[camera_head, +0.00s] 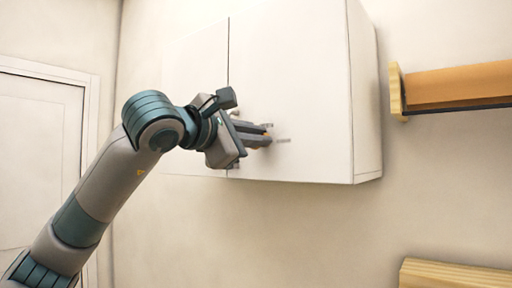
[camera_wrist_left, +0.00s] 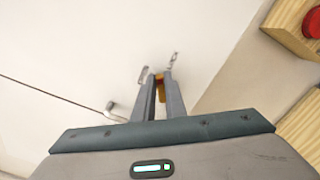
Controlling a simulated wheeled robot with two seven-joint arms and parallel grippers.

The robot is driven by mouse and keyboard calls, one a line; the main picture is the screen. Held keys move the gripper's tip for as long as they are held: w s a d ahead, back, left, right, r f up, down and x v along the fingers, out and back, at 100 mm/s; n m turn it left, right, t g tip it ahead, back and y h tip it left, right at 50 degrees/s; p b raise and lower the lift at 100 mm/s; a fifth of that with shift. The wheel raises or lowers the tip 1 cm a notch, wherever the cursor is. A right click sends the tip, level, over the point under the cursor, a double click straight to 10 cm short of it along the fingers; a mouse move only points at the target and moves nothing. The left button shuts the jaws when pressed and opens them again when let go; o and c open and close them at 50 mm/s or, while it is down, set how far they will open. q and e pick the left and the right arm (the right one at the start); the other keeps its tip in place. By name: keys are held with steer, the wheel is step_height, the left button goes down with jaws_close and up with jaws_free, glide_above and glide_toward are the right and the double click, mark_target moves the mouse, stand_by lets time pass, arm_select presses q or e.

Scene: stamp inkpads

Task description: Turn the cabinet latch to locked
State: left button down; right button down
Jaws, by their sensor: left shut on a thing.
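The white cabinet (camera_head: 300,80) hangs on the wall, with a thin seam between its doors. My left gripper (camera_head: 268,136) is at the lower part of the right door. In the left wrist view, its fingers (camera_wrist_left: 159,84) are closed around a small orange-brown piece (camera_wrist_left: 158,80), which appears to be the latch's knob. Small grey metal marks or fittings (camera_wrist_left: 174,60) sit on the door beside the fingertips, and one also shows in the head view (camera_head: 283,141). The fingers hide most of the latch, so I cannot tell its angle. My right gripper is not in view.
A wooden shelf (camera_head: 455,86) is fixed to the wall at the right, and another wooden piece (camera_head: 450,275) is below it. A red round object (camera_wrist_left: 312,24) shows in the left wrist view. A door (camera_head: 40,150) is at the left. The space below the cabinet is clear.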

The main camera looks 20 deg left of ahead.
arm_select(q)
steer(key=shift+d+f+m+b, duration=0.15)
steer(key=shift+m+b, duration=0.3)
steer(key=shift+m, duration=0.65)
steer(key=shift+a+f+m+b, duration=0.1)
steer(key=shift+f+m+b, duration=0.3)
steer(key=shift+m, duration=0.7)
steer(key=shift+d+f+m+b, duration=0.1)
steer(key=shift+m+b, duration=0.45)
steer(key=shift+m, duration=0.55)
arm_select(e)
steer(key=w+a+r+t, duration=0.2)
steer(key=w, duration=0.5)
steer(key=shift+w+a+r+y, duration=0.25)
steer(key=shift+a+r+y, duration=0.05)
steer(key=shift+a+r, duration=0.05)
arm_select(q)
steer(key=c, duration=1.8)
jaws_free()
steer(key=shift+r, duration=0.1)
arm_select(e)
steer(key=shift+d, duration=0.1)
arm_select(q)
steer(key=shift+s, duration=0.1)
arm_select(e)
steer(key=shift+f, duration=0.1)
